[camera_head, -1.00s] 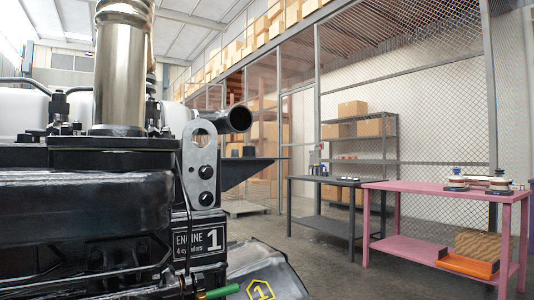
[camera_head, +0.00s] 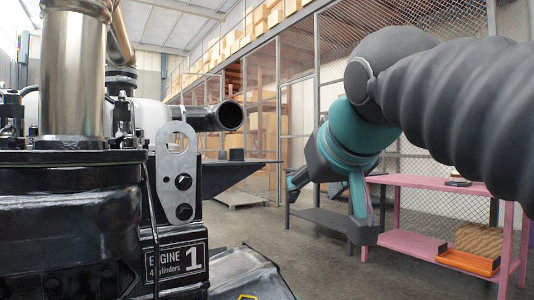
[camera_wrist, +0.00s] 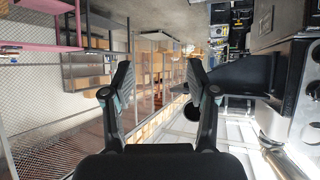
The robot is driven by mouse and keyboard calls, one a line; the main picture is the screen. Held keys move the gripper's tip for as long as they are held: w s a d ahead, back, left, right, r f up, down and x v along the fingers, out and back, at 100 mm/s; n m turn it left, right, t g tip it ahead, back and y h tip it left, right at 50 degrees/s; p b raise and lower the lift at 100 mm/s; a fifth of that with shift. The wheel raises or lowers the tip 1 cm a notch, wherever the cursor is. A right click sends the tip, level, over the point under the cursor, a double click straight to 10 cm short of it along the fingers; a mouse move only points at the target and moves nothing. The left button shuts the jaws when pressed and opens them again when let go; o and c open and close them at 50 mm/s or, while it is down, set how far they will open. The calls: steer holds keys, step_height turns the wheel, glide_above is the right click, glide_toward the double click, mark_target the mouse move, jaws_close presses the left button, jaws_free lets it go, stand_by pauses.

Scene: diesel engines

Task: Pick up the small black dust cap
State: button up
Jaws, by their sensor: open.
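My gripper (camera_head: 328,212) is open and empty, held in the air right of the engine, in front of the grey bench. In the wrist view my gripper (camera_wrist: 160,82) shows its two fingers wide apart with nothing between them. A small black upright piece (camera_head: 236,154) stands on a dark ledge behind the engine's lifting plate. I cannot tell whether it is the dust cap. No other thing can be clearly made out as the cap.
The engine (camera_head: 75,205), labelled 1, fills the left, with a lifting plate (camera_head: 177,175) and an open black pipe (camera_head: 229,115). A pink table (camera_head: 440,181) stands at right; the grey bench (camera_head: 325,218) is partly covered by my arm. The floor between is clear.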

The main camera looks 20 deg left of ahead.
mark_target(236, 149)
steer(key=s+a+r+n+y, duration=0.1)
steer(key=s+a+r+y, duration=0.2)
steer(key=a+r, duration=0.65)
steer(key=shift+t, duration=0.3)
steer(key=x, duration=0.4)
steer(key=p+x, duration=0.1)
steer(key=x, duration=0.7)
steer(key=shift+w+d+r, duration=0.15)
steer(key=shift+w+r, duration=0.2)
steer(key=shift+w, duration=0.15)
steer(key=shift+c, duration=0.3)
steer(key=c, duration=0.8)
